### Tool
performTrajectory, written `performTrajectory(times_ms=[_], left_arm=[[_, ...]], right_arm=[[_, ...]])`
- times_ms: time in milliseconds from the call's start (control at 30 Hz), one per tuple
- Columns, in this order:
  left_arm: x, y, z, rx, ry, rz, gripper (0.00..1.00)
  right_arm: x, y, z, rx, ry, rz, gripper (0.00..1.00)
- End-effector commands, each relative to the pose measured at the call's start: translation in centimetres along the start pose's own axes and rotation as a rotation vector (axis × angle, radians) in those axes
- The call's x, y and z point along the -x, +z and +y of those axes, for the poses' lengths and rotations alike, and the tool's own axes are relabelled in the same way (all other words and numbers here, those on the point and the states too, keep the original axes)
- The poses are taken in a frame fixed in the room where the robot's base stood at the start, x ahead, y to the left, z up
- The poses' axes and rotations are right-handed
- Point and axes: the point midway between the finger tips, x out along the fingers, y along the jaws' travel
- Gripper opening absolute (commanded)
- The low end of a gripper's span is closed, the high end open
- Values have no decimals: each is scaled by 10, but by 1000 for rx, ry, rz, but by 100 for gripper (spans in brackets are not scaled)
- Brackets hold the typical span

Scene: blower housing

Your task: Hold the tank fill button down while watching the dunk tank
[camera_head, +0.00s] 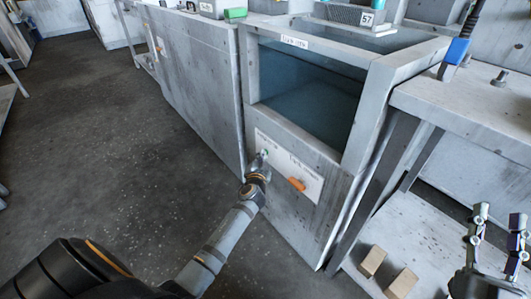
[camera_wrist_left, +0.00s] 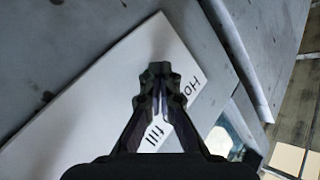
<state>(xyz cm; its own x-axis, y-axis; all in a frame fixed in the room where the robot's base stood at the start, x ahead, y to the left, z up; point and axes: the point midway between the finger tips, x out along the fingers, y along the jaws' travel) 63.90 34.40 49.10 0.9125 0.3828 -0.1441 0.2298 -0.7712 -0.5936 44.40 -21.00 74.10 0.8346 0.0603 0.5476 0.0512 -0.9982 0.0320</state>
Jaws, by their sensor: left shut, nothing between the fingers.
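The dunk tank (camera_head: 357,150) is a grey box with a front window and a label on its top edge. Dark blue-green water (camera_head: 305,98) shows through the window. A white panel (camera_head: 308,182) on its front carries small print and an orange control (camera_head: 297,184). My left gripper (camera_head: 263,158) is shut and empty, its tips at the panel's left part; I cannot tell whether they touch it. In the left wrist view the shut fingers (camera_wrist_left: 160,85) lie over the white panel (camera_wrist_left: 95,95), beside the words "fill" and "HO". The fill button is not clearly visible behind them. My right gripper (camera_head: 498,222) is open and empty at lower right.
A grey workbench (camera_head: 430,98) with a blue-handled tool (camera_head: 457,52) stands right of the tank. Two tan blocks (camera_head: 372,261) lie on its lower shelf. A grey cabinet (camera_head: 200,80) adjoins the tank on the left. The floor at left is clear.

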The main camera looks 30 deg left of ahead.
Motion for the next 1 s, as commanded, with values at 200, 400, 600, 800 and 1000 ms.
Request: performTrajectory(times_ms=[200,400,600,800,1000], left_arm=[[2,2,-2,0,0,1,0],[10,7,-7,-1,0,0,0],[11,8,-8,0,0,0,0],[14,11,-10,-1,0,-1,0],[28,20,-20,-2,0,-1,0]], right_arm=[[0,0,0,0,0,0,40],[-1,-2,0,0,0,0,40],[-1,-1,0,0,0,0,40],[-1,-2,0,0,0,0,40],[-2,-3,0,0,0,0,40]])
